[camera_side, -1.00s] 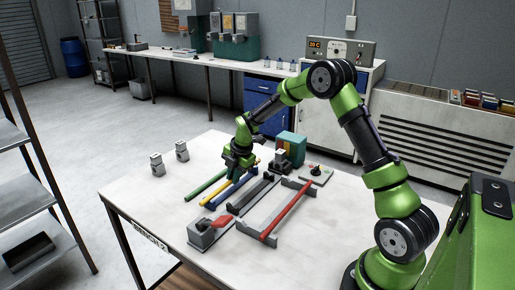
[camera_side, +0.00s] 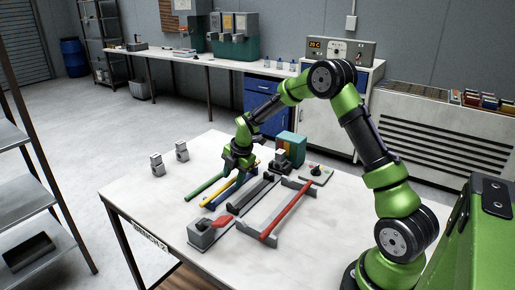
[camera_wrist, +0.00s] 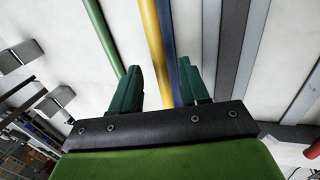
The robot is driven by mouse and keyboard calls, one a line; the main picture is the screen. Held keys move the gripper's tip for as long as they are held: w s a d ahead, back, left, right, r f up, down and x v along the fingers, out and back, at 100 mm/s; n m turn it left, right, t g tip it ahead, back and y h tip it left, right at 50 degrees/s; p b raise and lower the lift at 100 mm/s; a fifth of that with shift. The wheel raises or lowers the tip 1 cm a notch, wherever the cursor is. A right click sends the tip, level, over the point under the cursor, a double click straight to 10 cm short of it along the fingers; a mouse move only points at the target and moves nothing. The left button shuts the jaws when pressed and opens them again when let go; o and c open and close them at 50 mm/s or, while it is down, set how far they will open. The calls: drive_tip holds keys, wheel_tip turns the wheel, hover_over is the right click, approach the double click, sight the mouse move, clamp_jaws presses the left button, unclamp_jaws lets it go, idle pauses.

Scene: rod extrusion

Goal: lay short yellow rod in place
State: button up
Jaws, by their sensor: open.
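The yellow rod (camera_side: 216,194) lies on the white table between the green rod (camera_side: 205,187) and the blue rod (camera_side: 232,194), roughly parallel to them. In the wrist view the yellow rod (camera_wrist: 153,40) runs up between the two dark green fingers of my gripper (camera_wrist: 158,85), with a gap to the left finger. The blue rod (camera_wrist: 168,30) lies close along its right side, partly behind the right finger. In the side view my gripper (camera_side: 236,168) is over the far part of these rods. It is open. Its fingertips' height above the table cannot be told.
Grey bars lie right of the blue rod. A red rod (camera_side: 287,208) rests across a grey frame. A grey block with a red part (camera_side: 207,230) stands near the front. Two small grey blocks (camera_side: 157,165) stand at the back left. A teal box (camera_side: 291,148) is behind.

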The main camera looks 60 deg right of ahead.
drive_tip(key=v, duration=1.7)
drive_tip(key=shift+w+f, duration=0.1)
drive_tip(key=s+a+r+m+t+y, duration=0.1)
drive_tip(key=s+a+r+m+t, duration=0.1)
drive_tip(key=s+a+m, duration=0.6)
drive_tip(key=s+a+r+m+t+y, duration=0.1)
drive_tip(key=s+a+r+m, duration=0.2)
drive_tip(key=s+a+m, duration=0.5)
drive_tip(key=shift+s+a+m+t, duration=0.35)
drive_tip(key=shift+s+m+t, duration=0.05)
drive_tip(key=shift+s+m, duration=2.75)
